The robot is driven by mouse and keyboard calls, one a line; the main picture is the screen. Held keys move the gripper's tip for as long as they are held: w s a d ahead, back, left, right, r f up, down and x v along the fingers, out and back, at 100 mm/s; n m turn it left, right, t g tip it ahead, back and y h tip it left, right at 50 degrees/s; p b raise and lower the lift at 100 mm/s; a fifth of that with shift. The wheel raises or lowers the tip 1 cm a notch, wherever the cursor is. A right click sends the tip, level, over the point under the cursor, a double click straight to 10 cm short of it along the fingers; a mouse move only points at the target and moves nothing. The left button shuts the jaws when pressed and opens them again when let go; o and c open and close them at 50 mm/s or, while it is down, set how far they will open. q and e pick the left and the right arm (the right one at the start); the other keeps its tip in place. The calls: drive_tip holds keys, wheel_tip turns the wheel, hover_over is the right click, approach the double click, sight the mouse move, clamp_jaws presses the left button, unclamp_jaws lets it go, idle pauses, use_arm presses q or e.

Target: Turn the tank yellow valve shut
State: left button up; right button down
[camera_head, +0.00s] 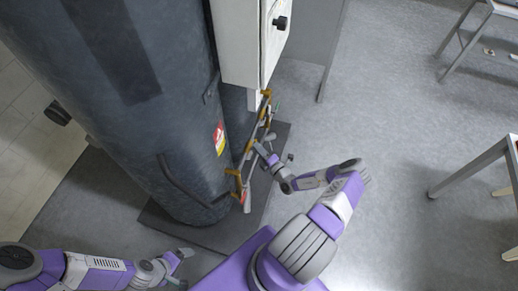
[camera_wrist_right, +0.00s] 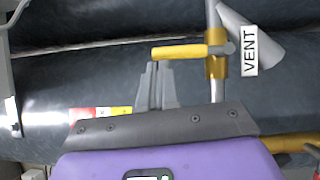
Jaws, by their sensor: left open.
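The tank (camera_head: 150,110) is a large dark grey cylinder. The yellow valve handle (camera_wrist_right: 180,52) lies crosswise in the right wrist view, joined at its right end to a brass valve body (camera_wrist_right: 216,66) on a vertical metal pipe. A "VENT" label (camera_wrist_right: 250,50) hangs beside it. My right gripper (camera_head: 264,152) is at the pipework beside the tank. Its fingers (camera_wrist_right: 158,66) are close together, with their tips at the handle's lower edge near its free end; no handle shows between them. My left gripper (camera_head: 186,266) is open and empty, low in front of the tank.
A white cabinet (camera_head: 242,40) with a black knob stands behind the pipework. The tank stands on a dark base plate (camera_head: 230,235). Metal-framed tables (camera_head: 470,165) stand at the right. The floor (camera_head: 375,110) between is clear.

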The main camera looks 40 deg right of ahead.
drive_tip(key=s+a+p, duration=0.2)
drive_tip(key=s+a, duration=0.1)
drive_tip(key=s, duration=0.9)
drive_tip(key=shift+s+a, duration=0.15)
drive_tip(key=shift+s, duration=0.2)
